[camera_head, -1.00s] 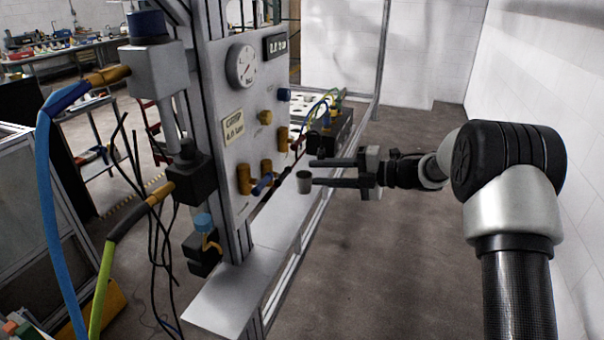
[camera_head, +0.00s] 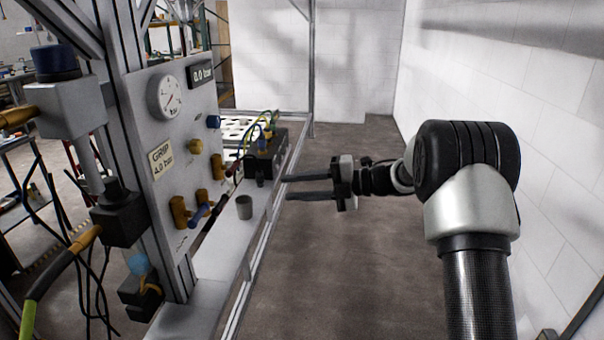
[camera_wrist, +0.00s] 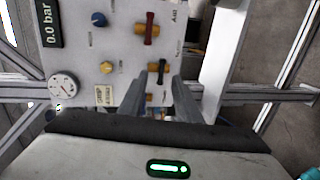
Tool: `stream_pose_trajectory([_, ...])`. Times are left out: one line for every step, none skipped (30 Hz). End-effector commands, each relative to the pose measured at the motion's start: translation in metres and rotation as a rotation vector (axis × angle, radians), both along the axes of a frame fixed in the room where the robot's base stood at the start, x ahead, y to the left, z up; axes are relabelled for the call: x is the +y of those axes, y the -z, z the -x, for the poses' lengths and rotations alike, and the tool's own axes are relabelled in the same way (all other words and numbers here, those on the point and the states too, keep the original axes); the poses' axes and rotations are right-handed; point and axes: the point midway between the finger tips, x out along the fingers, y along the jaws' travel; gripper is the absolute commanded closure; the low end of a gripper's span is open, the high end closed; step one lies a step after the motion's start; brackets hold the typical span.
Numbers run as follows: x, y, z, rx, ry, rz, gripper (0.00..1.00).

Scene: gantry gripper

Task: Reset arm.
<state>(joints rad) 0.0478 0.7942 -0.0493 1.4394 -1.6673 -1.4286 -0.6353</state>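My gripper (camera_head: 287,187) is open and empty. Its two dark parallel fingers point left towards the panel side, with a clear gap between them. In the wrist view the fingers (camera_wrist: 157,98) also stand apart, with the control panel beyond them. My arm reaches in from the right, bent at the elbow. A small grey cup (camera_head: 244,207) stands upright on the metal ledge, left of the fingertips and apart from them.
The control panel (camera_head: 168,140) carries a round gauge (camera_head: 166,98), a "0.0 bar" display (camera_head: 201,74) and several knobs. The metal ledge (camera_head: 219,245) runs along its base. A black valve block (camera_head: 267,158) with cables sits farther back. The floor is clear; a white wall (camera_head: 500,60) stands at right.

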Motion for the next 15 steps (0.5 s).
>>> stream_pose_trajectory([-0.001,-0.024,-0.009,-0.012,0.062,-0.001,0.69])
stream_pose_trajectory([-0.002,-0.037,-0.016,-0.014,0.113,-0.003,0.69])
stream_pose_trajectory([-0.006,-0.059,-0.027,-0.016,0.196,-0.008,0.69])
stream_pose_trajectory([-0.011,-0.077,-0.035,-0.014,0.268,-0.014,0.69])
stream_pose_trajectory([-0.018,-0.097,-0.043,-0.009,0.349,-0.025,0.69])
stream_pose_trajectory([-0.029,-0.125,-0.052,0.005,0.465,-0.044,0.69])
stream_pose_trajectory([-0.04,-0.144,-0.058,0.021,0.556,-0.06,0.69])
stream_pose_trajectory([-0.052,-0.163,-0.061,0.041,0.647,-0.081,0.69])
stream_pose_trajectory([-0.07,-0.186,-0.062,0.074,0.767,-0.111,0.69])
stream_pose_trajectory([-0.085,-0.202,-0.06,0.103,0.855,-0.136,0.69])
stream_pose_trajectory([-0.1,-0.215,-0.056,0.138,0.941,-0.164,0.69])
stream_pose_trajectory([-0.12,-0.231,-0.047,0.187,1.052,-0.202,0.69])
stream_pose_trajectory([-0.135,-0.241,-0.039,0.229,1.133,-0.233,0.69])
stream_pose_trajectory([-0.15,-0.249,-0.028,0.276,1.212,-0.264,0.69])
stream_pose_trajectory([-0.169,-0.256,-0.01,0.344,1.313,-0.309,0.69])
